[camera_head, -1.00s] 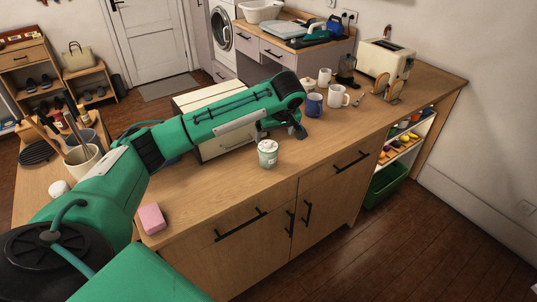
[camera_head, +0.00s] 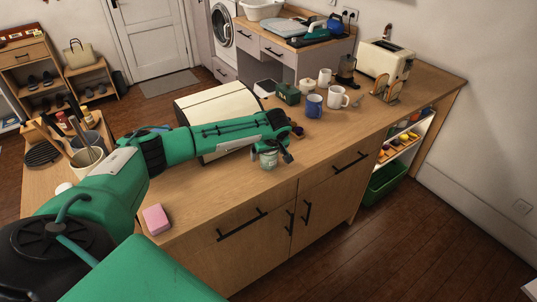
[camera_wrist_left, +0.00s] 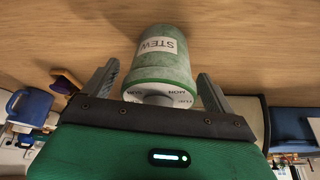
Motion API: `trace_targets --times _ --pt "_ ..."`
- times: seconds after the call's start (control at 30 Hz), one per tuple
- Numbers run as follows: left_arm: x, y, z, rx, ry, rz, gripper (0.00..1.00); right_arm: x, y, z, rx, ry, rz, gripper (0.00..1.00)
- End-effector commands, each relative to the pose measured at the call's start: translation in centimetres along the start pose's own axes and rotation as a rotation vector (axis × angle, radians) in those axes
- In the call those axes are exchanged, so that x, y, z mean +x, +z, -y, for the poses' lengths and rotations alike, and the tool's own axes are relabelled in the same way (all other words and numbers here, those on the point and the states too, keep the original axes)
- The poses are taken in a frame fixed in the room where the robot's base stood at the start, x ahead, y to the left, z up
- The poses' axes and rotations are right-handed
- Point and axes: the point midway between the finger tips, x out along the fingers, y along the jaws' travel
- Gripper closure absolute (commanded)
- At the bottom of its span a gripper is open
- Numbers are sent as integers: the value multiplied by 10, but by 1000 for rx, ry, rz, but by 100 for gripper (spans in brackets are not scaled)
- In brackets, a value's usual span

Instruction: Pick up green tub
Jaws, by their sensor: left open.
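The green tub (camera_head: 268,160) is a small pale green, speckled container near the front edge of the wooden counter. In the left wrist view the tub (camera_wrist_left: 165,55) shows a white label reading "STEW" and a whitish lid end with lettering that faces my gripper. My left gripper (camera_head: 273,153) is at the tub, partly covering it in the head view. In the left wrist view the open fingers of the left gripper (camera_wrist_left: 158,72) stand on either side of the tub, with a gap on each side. My right gripper is not in view.
Behind the gripper are a dark green box (camera_head: 288,94), a blue mug (camera_head: 314,106) and a white mug (camera_head: 337,97). A cream bread bin (camera_head: 205,103) stands behind my forearm. A pink sponge (camera_head: 156,219) lies at the front left. The counter right of the tub is clear.

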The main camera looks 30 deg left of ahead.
Motion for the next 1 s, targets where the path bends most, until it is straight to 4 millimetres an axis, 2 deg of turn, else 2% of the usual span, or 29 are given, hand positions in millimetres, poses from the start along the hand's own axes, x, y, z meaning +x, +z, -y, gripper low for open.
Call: trace_targets --times 0.2,0.27,0.5,0.83,1.0 --pt "1 0 0 0 0 0 11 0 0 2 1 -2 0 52" --pt "1 0 0 0 0 0 20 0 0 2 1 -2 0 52" --pt "1 0 0 0 0 0 68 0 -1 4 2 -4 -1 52" --pt "-2 -2 -1 0 3 -1 68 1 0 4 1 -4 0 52" --pt "-16 -7 -1 0 4 -1 68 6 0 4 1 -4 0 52"
